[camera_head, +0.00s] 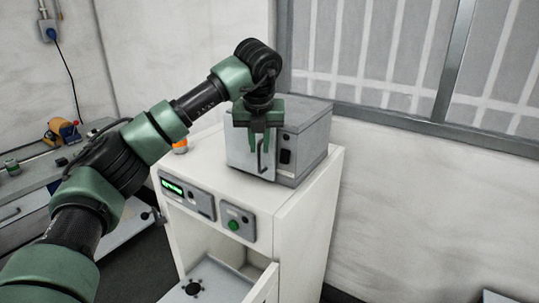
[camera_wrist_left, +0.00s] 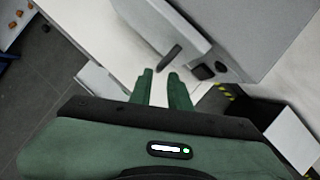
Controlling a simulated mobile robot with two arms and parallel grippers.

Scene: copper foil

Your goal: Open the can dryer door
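The can dryer (camera_head: 303,137) is a grey box on top of a white cabinet. Its pale front door (camera_head: 238,154) looks shut, and a dark upright bar handle (camera_head: 262,162) is on it, left of a black switch panel (camera_head: 286,149). My left gripper (camera_head: 259,146) hangs fingers-down in front of the door, close to the handle. In the left wrist view its two green fingers (camera_wrist_left: 160,77) are apart with nothing between them, and the dark handle (camera_wrist_left: 169,55) lies just beyond the fingertips. I cannot tell whether they touch it. My right gripper is out of view.
The white cabinet (camera_head: 300,225) has a control panel (camera_head: 187,196) with a green display, a green button (camera_head: 233,225) and an open lower compartment. A grey workbench (camera_head: 30,190) stands at the left. A wall with a window (camera_head: 400,55) is behind. An orange item (camera_head: 180,146) stands left of the dryer.

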